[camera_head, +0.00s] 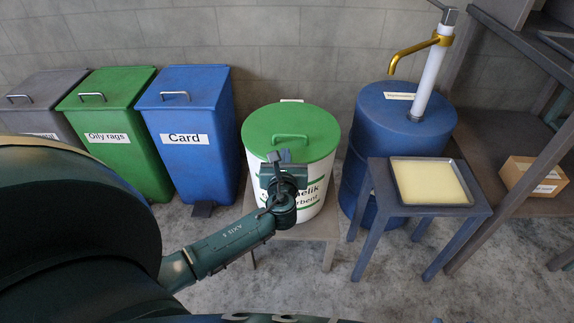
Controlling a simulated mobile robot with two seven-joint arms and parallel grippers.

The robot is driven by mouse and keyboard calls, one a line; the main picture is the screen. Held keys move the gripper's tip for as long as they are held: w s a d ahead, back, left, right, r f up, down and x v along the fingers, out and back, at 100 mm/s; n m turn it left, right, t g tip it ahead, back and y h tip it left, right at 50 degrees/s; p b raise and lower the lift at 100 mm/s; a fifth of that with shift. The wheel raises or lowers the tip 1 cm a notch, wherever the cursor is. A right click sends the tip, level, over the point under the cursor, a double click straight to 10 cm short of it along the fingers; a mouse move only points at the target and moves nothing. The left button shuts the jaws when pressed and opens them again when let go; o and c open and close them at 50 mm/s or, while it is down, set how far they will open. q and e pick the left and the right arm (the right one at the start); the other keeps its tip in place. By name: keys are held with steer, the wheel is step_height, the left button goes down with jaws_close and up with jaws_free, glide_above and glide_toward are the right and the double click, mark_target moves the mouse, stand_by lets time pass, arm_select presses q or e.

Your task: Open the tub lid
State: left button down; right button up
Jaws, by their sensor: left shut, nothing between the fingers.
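The tub (312,197) is white with green print and stands on a low grey stand. Its round green lid (309,122) lies flat on top and looks closed, with a green bar handle (290,138) standing on it. My left gripper (277,156) is shut and empty at the front edge of the lid, in front of the handle in the picture. Whether it touches the lid I cannot tell. My left arm hides part of the tub's front and label. My right gripper is not in view.
A blue drum (385,120) with a brass-spouted pump stands right of the tub. A small blue table (394,208) holds a shallow tray (400,198) of pale yellow content. Blue, green and grey bins (191,165) stand left. A shelf (503,205) with a cardboard box (535,178) is at right.

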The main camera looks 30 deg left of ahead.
mark_target(286, 145)
arm_select(q)
steer(key=b+x, duration=0.1)
steer(key=x, duration=0.3)
steer(key=shift+w+f, duration=0.1)
steer(key=shift+f, duration=0.05)
steer(key=shift+w+a, duration=0.3)
steer(key=shift+w, duration=0.15)
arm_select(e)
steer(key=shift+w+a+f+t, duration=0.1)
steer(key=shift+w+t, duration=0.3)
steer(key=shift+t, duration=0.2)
